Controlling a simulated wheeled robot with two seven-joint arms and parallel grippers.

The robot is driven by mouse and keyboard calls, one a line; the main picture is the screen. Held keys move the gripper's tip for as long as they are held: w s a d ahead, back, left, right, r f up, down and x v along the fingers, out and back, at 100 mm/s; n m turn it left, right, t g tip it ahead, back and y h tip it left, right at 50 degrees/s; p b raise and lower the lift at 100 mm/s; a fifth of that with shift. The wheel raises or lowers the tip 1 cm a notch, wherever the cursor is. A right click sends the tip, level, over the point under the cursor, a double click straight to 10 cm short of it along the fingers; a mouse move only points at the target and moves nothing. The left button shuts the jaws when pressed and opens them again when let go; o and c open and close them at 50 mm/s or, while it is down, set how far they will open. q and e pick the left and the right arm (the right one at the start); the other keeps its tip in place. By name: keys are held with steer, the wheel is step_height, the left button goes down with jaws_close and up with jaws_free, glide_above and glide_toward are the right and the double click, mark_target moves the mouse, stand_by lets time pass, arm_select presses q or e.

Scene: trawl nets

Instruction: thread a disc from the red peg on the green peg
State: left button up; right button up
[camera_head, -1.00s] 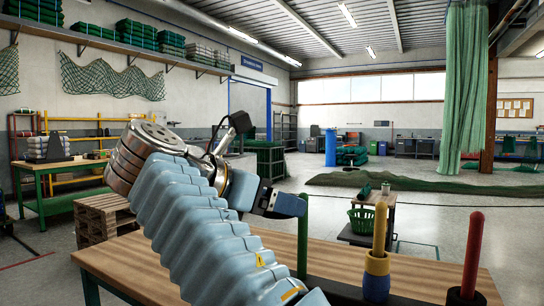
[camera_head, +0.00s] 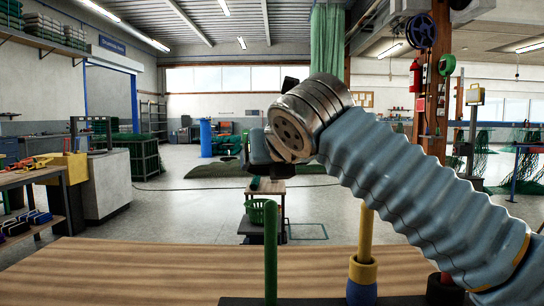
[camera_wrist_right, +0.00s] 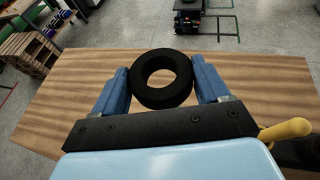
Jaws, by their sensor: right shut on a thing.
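The upright green peg (camera_head: 270,252) has no disc visible on its shown part. The red peg (camera_head: 445,277) is almost wholly hidden behind my right arm; a black disc (camera_head: 445,291) shows at its foot. In the right wrist view my right gripper (camera_wrist_right: 163,84) is shut on a black disc (camera_wrist_right: 144,92), its blue fingers on either side. Bare tabletop shows through the hole. In the head view the right gripper (camera_head: 258,150) is above the green peg's top, partly hidden by its wrist, and the disc is not clearly visible. My left gripper is not in view.
A yellow peg (camera_head: 366,232) stands between the green and red pegs, with a yellow ring (camera_head: 363,272) and a blue ring (camera_head: 361,293) low on it. Its tip (camera_wrist_right: 286,129) shows at right in the wrist view. The wooden tabletop (camera_head: 130,275) is clear at left.

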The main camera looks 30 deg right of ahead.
mark_target(273, 208)
steer(key=shift+s+r+n+y, duration=0.3)
steer(key=shift+s+r, duration=0.05)
steer(key=shift+s, duration=0.25)
steer(key=shift+d+f, duration=0.1)
steer(key=shift+f, duration=1.1)
step_height(273, 208, down, 2)
steer(key=shift+f+b, duration=0.2)
steer(key=shift+b, duration=1)
steer(key=shift+f+b, duration=1)
steer(key=shift+f, duration=0.4)
steer(key=o, duration=1.1)
steer(key=p+v, duration=0.1)
steer(key=v, duration=1.3)
